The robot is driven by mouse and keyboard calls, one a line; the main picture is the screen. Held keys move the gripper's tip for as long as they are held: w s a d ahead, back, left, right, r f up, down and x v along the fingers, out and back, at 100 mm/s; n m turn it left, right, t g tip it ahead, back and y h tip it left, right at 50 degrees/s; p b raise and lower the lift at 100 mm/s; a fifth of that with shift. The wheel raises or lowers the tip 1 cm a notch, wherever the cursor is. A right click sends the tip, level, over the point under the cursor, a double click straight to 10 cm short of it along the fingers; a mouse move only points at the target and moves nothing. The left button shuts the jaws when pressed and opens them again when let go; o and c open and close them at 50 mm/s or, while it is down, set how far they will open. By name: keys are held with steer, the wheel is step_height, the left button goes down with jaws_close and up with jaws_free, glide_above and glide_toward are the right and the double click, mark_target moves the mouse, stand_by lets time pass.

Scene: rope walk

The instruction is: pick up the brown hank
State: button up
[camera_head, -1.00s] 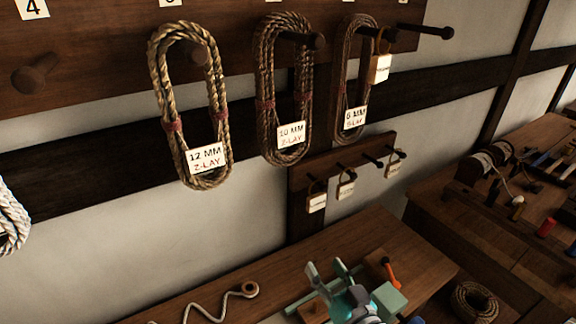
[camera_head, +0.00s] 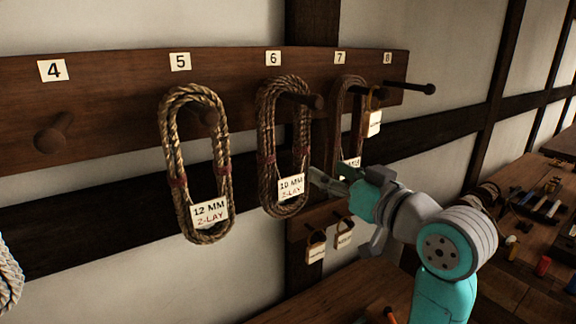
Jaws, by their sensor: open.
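Three hanks hang on the wall rack. A lighter tan-brown hank tagged 12 MM Z-LAY (camera_head: 169,150) hangs from peg 5. A darker brown hank tagged 10 MM Z-LAY (camera_head: 266,140) hangs from peg 6, with red ties. A thinner brown hank (camera_head: 338,110) hangs from peg 7, its lower part hidden behind my gripper. My gripper (camera_head: 327,180) is open, just right of the 10 MM hank's lower part and near its white tag (camera_head: 291,187). No grip shows, and I cannot tell whether a finger touches the hank.
The dark rack board (camera_head: 110,100) carries pegs numbered 4 to 8. Peg 4 (camera_head: 54,132) is bare. A tag (camera_head: 374,123) hangs beside the peg 7 hank. Tags (camera_head: 316,247) hang on a small lower board. White rope (camera_head: 9,275) shows far left; a cluttered bench (camera_head: 530,262) stands right.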

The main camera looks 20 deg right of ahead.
glide_toward(307, 138)
steer(key=w, duration=0.1)
steer(key=n, duration=0.1)
steer(key=x, duration=1.1)
steer(key=shift+s+a, duration=0.1)
jaws_close()
